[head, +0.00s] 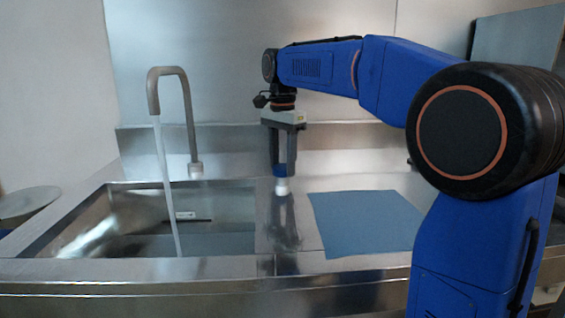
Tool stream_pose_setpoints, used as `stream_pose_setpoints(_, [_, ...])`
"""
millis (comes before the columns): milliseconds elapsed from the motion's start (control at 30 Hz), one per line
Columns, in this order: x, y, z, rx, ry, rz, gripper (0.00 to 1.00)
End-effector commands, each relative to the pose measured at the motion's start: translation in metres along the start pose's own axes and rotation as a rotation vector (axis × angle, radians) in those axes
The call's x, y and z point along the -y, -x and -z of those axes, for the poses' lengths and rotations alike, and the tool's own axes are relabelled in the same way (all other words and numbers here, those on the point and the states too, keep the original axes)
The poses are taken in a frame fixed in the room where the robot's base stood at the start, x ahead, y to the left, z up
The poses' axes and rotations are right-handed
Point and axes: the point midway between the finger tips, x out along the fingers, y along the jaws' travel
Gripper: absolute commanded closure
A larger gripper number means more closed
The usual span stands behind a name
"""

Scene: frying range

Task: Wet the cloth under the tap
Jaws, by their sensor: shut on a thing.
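The blue cloth (366,222) lies flat and spread out on the steel counter, right of the sink. The tap (190,115) stands behind the sink, and a stream of water (165,190) runs from its spout into the basin. My gripper (283,172) points straight down between the sink and the cloth. The gripper is apart from the cloth. The fingers partly hide the top of the knob.
The steel sink basin (105,225) is on the left, with a small white-labelled item (186,216) in it. A round pale dish or lid (28,203) is at the far left. A steel backsplash runs behind the counter.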

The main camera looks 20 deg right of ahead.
Motion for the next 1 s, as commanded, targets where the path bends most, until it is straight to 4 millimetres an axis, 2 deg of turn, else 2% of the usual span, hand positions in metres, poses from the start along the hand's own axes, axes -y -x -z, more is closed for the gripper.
stream_pose_setpoints(233, [0.0003,0.0008,0.0000,0.000,0.075,0.002,0.80])
stream_pose_setpoints(700, [0.0004,0.0009,0.0000,-0.001,0.090,0.003,0.80])
stream_pose_setpoints(733, [0.0004,0.0009,0.0000,-0.001,0.090,0.003,0.55])
stream_pose_setpoints(800, [0.0004,0.0009,0.0000,-0.001,0.090,0.003,0.38])
stream_pose_setpoints(1000, [0.0002,0.0005,0.0000,0.000,0.090,0.001,0.38])
